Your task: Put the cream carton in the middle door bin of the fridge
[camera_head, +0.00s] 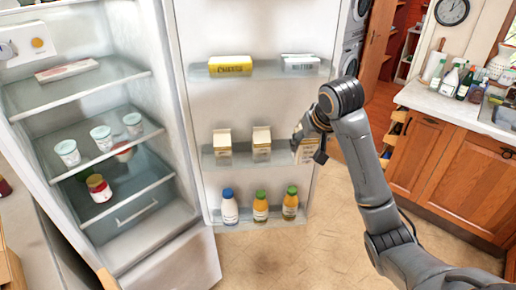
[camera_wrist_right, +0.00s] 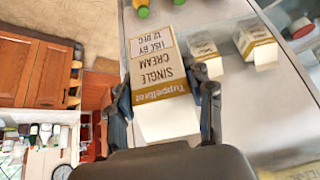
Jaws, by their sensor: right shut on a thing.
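The cream carton, white and tan, is in my right gripper (camera_head: 311,146); the wrist view shows its label reading "SINGLE CREAM" upside down (camera_wrist_right: 157,70). The gripper's fingers (camera_wrist_right: 163,108) are closed on its two sides. In the head view the carton (camera_head: 304,152) is at the right end of the middle door bin (camera_head: 241,157), upright and partly hidden by the gripper. I cannot tell whether it rests on the bin floor. Two similar cartons stand in that bin, one at the left (camera_head: 222,143) and one in the middle (camera_head: 261,141). My left gripper is not in view.
The fridge door (camera_head: 245,25) stands open. Its upper bin holds a yellow butter pack (camera_head: 230,66) and a white pack (camera_head: 300,63). The lower bin holds several bottles (camera_head: 260,207). Fridge shelves hold white pots (camera_head: 68,152) and a jar (camera_head: 99,188). A wooden counter unit (camera_head: 440,160) stands right.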

